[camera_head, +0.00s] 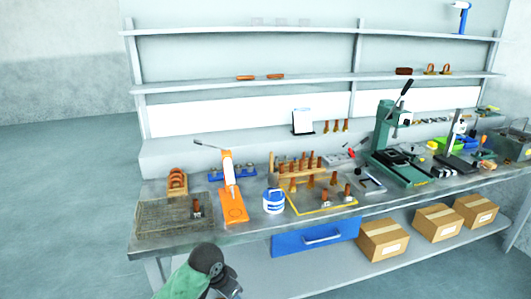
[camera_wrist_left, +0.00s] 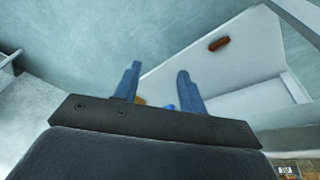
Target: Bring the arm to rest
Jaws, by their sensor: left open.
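My left arm (camera_head: 208,262) comes in at the bottom of the head view, in front of the bench's front edge; its gripper is not clear there. In the left wrist view my left gripper (camera_wrist_left: 159,72) shows two blue-grey fingers held apart, with nothing seen gripped between them. Past the fingers lie a pale shelf-like surface (camera_wrist_left: 245,40) and a brown piece (camera_wrist_left: 218,44). My right gripper is in neither view.
The grey workbench (camera_head: 255,232) carries a mesh mat (camera_head: 165,218), an orange tool (camera_head: 232,205), a white-and-blue tub (camera_head: 273,202), wooden-handled pieces and a green press (camera_head: 385,150). A blue drawer (camera_head: 290,243) and cardboard boxes (camera_head: 383,240) are below. Floor at left is clear.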

